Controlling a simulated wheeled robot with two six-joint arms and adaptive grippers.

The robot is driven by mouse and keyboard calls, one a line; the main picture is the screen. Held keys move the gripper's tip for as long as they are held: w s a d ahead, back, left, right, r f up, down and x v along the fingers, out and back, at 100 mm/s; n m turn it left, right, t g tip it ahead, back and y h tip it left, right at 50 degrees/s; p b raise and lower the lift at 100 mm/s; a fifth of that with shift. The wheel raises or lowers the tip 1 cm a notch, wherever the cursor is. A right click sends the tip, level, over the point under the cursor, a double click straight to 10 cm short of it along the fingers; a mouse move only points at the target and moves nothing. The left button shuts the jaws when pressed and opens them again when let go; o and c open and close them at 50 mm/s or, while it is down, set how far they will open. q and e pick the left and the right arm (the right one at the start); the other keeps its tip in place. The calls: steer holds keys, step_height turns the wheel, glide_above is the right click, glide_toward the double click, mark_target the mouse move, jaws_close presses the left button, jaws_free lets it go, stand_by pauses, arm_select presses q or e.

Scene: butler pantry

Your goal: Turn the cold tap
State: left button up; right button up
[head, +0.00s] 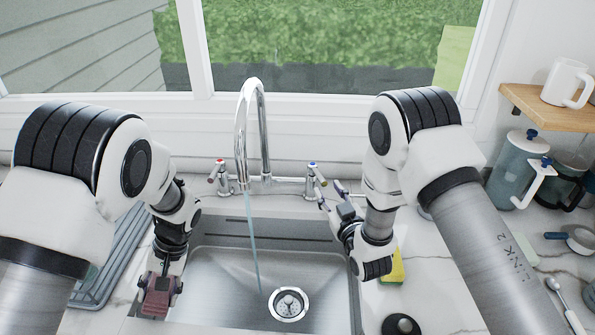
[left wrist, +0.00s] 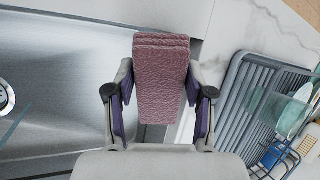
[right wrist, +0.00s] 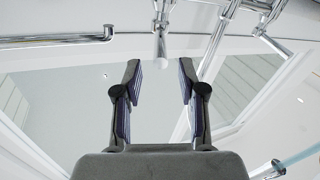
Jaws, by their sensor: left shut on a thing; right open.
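The cold tap (head: 313,170), a chrome handle with a blue mark, stands right of the tall curved spout (head: 247,120). The red-marked tap (head: 218,172) stands on the left. A thin stream of water (head: 254,240) falls from the spout into the sink (head: 225,265). My right gripper (head: 331,194) is open, just in front of and beside the cold tap. In the right wrist view, the open fingers (right wrist: 160,80) have nothing between them, with chrome tap parts (right wrist: 161,40) beyond the tips. My left gripper (head: 160,280) is shut on a folded dark pink cloth (left wrist: 161,85) at the sink's left edge.
A grey drying rack (head: 110,265) lies left of the sink. A yellow-green sponge (head: 397,268) lies on the right counter beside my right arm. A French press (head: 520,168) and a mug on a wooden shelf (head: 525,98) stand at right. The window is behind the taps.

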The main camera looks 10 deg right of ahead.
mark_target(314, 167)
arm_select(q)
step_height(314, 167, up, 2)
steer(key=shift+r+p, duration=0.1)
steer(key=shift+p, duration=0.75)
arm_select(e)
steer(key=w, duration=0.5)
steer(key=w+a, duration=0.1)
steer(key=w, duration=0.2)
steer(key=shift+w+f, duration=0.1)
steer(key=shift+w, duration=0.2)
jaws_close()
